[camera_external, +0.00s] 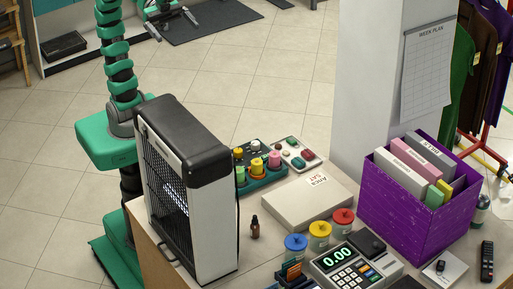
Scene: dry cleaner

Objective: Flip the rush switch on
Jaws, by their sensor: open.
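I cannot make out a labelled rush switch. A pale panel (279,146) with several red, green and white rounded pieces lies at the back of the counter; whether any of them is a switch is too small to tell. My gripper (172,25) is at the top left, beside my raised teal arm. Its two dark fingers are spread apart and hold nothing. It is well away from the counter, with part of it cut off by the top edge.
A tall black-and-white appliance (205,166) stands at the counter's left edge, beside my body. A teal holder (266,181) with colored spools, a pale closed box (293,207), lidded pots, a calculator-like register (345,268) and a purple file box (400,222) crowd the counter.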

